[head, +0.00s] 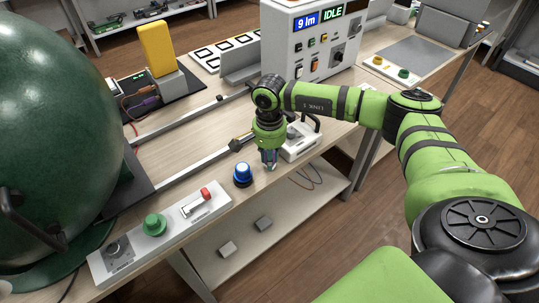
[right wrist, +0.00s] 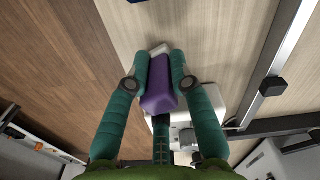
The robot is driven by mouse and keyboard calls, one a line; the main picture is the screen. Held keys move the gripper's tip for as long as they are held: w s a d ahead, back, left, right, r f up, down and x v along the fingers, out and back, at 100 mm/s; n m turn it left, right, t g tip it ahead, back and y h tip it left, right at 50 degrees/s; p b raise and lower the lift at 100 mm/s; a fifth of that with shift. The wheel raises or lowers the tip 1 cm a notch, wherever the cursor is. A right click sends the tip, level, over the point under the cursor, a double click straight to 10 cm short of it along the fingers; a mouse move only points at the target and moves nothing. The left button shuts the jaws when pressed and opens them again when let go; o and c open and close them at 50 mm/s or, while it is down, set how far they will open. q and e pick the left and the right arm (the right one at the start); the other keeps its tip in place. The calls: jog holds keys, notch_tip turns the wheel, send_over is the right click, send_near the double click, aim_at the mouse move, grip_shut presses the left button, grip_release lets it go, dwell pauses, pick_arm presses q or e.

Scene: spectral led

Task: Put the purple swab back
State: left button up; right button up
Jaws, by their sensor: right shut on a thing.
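The purple swab (right wrist: 158,85) shows in the right wrist view as a purple block with a pale end pointing toward the top of the picture. My right gripper (right wrist: 161,62) is shut on it, with one teal finger on each side. In the head view my right gripper (head: 269,164) points down over the front part of the bench, beside a blue dome button. The swab is mostly hidden by the gripper there, and I cannot tell whether it touches the bench. My left gripper is not in view.
A blue dome button (head: 242,174) stands just left of the gripper. A white box (head: 299,143) with a black handle is close on the right. A control panel (head: 160,229) lies front left, beside a large green sphere (head: 60,120). A tall instrument (head: 315,45) reading IDLE stands behind.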

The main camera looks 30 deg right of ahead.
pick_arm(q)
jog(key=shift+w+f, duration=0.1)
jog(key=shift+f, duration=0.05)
pick_arm(e)
jog(key=shift+f+b, duration=0.2)
jog(key=shift+b, duration=0.1)
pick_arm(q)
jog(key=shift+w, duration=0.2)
pick_arm(e)
jog(key=o, duration=0.9)
jog(key=shift+r, duration=0.1)
jog(key=shift+r, duration=0.1)
jog(key=shift+r+p, duration=0.2)
jog(key=shift+p, duration=0.1)
pick_arm(q)
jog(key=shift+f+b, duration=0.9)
jog(key=shift+b, duration=0.15)
pick_arm(e)
notch_tip(320, 180, up, 12)
jog(key=shift+f, duration=0.15)
